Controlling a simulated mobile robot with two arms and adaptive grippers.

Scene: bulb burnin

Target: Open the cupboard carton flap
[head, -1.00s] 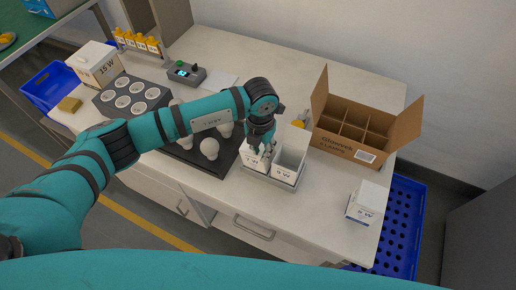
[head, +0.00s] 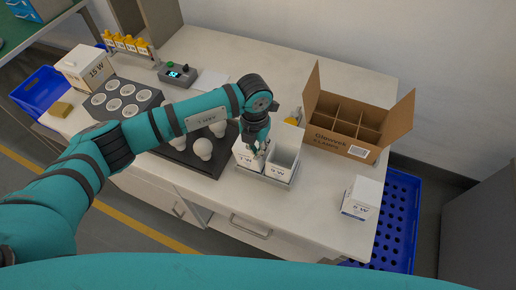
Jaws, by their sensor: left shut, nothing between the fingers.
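Two small white cartons stand side by side in a shallow metal tray (head: 262,179) on the white counter. The right carton (head: 280,170) has its top open, with a flap (head: 289,136) standing up at the back. The left carton (head: 245,161) is partly hidden by my left gripper (head: 260,155), so I cannot tell how its flap stands. The gripper is shut and empty at the top of the left carton, close to the border between the two. Their labels are too small to read as "cupboard". My right gripper is not in view.
A brown divided box (head: 342,143) with raised flaps stands behind right. A closed white carton (head: 361,198) is near the right edge.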

